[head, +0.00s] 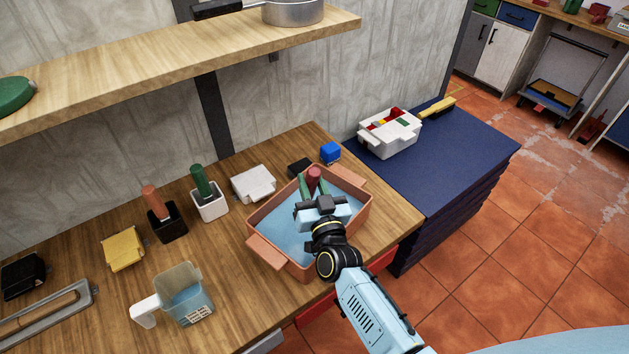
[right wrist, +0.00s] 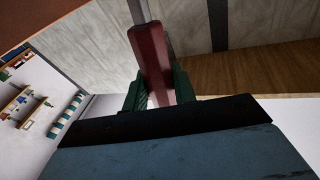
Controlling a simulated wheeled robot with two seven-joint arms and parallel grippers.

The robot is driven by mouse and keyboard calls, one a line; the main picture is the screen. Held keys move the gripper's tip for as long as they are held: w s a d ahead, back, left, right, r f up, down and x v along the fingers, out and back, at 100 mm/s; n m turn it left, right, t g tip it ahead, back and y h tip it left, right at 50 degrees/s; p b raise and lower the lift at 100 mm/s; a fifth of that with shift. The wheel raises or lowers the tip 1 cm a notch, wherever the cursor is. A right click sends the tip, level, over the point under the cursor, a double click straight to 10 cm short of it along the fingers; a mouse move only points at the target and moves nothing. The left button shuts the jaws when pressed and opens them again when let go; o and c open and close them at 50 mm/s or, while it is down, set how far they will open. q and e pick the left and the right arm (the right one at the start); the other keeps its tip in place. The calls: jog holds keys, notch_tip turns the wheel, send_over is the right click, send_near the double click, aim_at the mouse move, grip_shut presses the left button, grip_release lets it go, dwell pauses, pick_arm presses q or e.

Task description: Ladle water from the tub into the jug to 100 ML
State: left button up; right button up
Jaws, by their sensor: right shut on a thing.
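The tub (head: 267,251) is a terracotta-coloured basin with side handles, holding blue water (head: 278,224), on the wooden bench. My right gripper (head: 312,186) is over the tub, its green fingers shut on a dark red handle (head: 314,176), which I take to be the ladle's. The red handle also shows between the fingers in the right wrist view (right wrist: 149,55), with a grey metal shaft beyond it. The ladle's bowl cannot be seen. The jug (head: 184,294), clear with a white handle, stands at the bench's front left with some blue water in it. My left gripper is not in view.
A black holder (head: 167,223) and a white holder (head: 210,205) with upright handles stand between jug and back wall. A yellow block (head: 123,249) and white box (head: 254,184) lie nearby. A shelf (head: 180,63) overhangs the bench. Bare wood separates jug and tub.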

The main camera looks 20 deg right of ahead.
jog(key=shift+w+a+n+g+p, duration=0.3)
jog(key=shift+w+a+n+p, duration=0.1)
jog(key=shift+w+a+p, duration=0.15)
jog(key=shift+s, duration=0.1)
dwell(1.2)
jog(key=shift+s+d+r, duration=0.1)
jog(key=shift+d+r, duration=0.05)
jog(key=shift+r, duration=0.35)
jog(key=shift+s+d+r, duration=0.1)
jog(key=shift+d+r, duration=0.05)
jog(key=shift+r, duration=4.05)
